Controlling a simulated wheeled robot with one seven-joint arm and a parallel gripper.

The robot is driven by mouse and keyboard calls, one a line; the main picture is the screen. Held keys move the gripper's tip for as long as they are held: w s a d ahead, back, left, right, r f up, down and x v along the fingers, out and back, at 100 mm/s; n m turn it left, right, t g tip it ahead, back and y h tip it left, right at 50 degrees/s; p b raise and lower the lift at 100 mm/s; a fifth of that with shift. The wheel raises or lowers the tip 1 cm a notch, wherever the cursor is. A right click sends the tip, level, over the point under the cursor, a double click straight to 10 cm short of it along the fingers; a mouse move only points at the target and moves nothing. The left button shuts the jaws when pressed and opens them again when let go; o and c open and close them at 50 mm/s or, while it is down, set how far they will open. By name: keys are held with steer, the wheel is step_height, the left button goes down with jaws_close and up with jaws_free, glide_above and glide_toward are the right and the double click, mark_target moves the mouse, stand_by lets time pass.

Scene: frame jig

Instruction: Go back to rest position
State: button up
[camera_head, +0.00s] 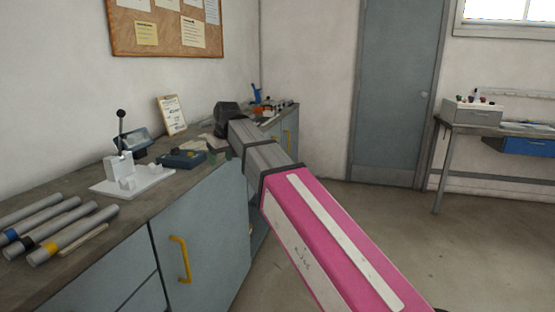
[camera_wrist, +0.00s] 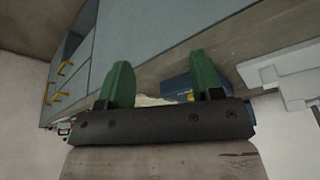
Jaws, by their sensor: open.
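My gripper shows in the wrist view (camera_wrist: 165,85) with its two green fingers apart and nothing between them. In the head view my arm, with a pink link, reaches from the lower right toward the counter; the gripper's end is mostly hidden behind the dark wrist, with a bit of green showing near the counter's edge. A white jig (camera_head: 131,177) with an upright black-knobbed lever stands on the counter, left of my gripper. A blue box-shaped device (camera_head: 181,159) lies between the jig and my gripper. It also shows behind the fingers in the wrist view (camera_wrist: 178,88).
The counter (camera_head: 130,210) has grey cabinets below with yellow handles. Several grey tubes (camera_head: 62,225) lie at its near left end. A clipboard (camera_head: 172,115) leans on the wall. The floor (camera_head: 430,240) at right is clear up to a second table (camera_head: 480,129).

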steer(key=w+d+f+m+h, duration=0.1)
steer(key=d+f+m, duration=0.1)
steer(key=d+f, duration=1)
steer(key=s+d+f+m+g+h, duration=0.1)
steer(key=s+d+f+m, duration=0.2)
steer(key=d+f, duration=1)
steer(key=s+d+f+m+g, duration=0.1)
steer(key=s+d+f+m, duration=0.2)
steer(key=s+d+f, duration=0.7)
steer(key=d+f, duration=0.4)
steer(key=f, duration=0.2)
steer(key=shift+s+m+g+h, duration=0.3)
steer(key=shift+h, duration=0.1)
